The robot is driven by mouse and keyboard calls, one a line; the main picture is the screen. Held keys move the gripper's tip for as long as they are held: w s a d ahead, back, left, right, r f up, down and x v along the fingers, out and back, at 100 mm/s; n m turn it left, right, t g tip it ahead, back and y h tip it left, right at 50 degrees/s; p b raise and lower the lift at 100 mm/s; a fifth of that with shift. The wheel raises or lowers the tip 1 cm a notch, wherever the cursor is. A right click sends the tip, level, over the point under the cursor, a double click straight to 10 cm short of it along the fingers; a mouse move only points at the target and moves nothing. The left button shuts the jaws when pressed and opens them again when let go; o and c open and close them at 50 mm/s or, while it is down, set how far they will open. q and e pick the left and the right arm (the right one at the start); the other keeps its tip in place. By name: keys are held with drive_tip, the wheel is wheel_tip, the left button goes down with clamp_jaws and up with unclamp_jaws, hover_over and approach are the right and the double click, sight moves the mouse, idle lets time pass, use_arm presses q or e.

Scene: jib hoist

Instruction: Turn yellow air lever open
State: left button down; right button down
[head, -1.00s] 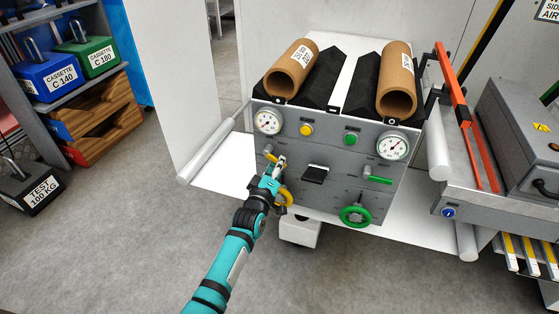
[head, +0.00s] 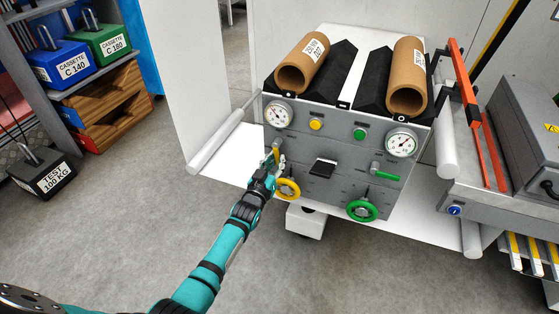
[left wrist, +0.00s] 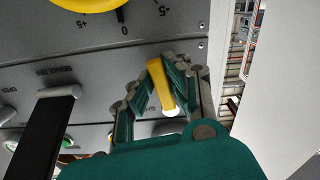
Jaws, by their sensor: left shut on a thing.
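The yellow air lever (head: 276,152) is on the left side of the grey control panel (head: 324,150), above the yellow handwheel (head: 288,189). It hangs roughly downward in the head view. My left gripper (head: 275,164) is at the lever's lower part, and its fingers hide some of it. In the left wrist view the lever (left wrist: 159,84) lies between the two fingers (left wrist: 164,98), which are closed on it. My right gripper is not in view.
A black handle (head: 323,167) sticks out in the panel's middle. A green lever (head: 385,173) and green handwheel (head: 362,210) are on the right. Two cardboard tubes (head: 302,66) (head: 407,78) lie on top.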

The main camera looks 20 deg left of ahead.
use_arm(q)
drive_tip(key=shift+a+f+m, duration=0.1)
drive_tip(key=shift+a+m, duration=0.3)
drive_tip(key=shift+m, duration=0.6)
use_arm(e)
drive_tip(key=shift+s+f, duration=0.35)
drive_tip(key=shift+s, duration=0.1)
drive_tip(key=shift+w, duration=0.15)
use_arm(q)
drive_tip(key=c, duration=1.3)
unclamp_jaws()
drive_tip(key=shift+s, duration=0.1)
drive_tip(key=s, duration=1.1)
drive_tip(key=shift+s+a, duration=0.25)
drive_tip(key=shift+s, duration=0.15)
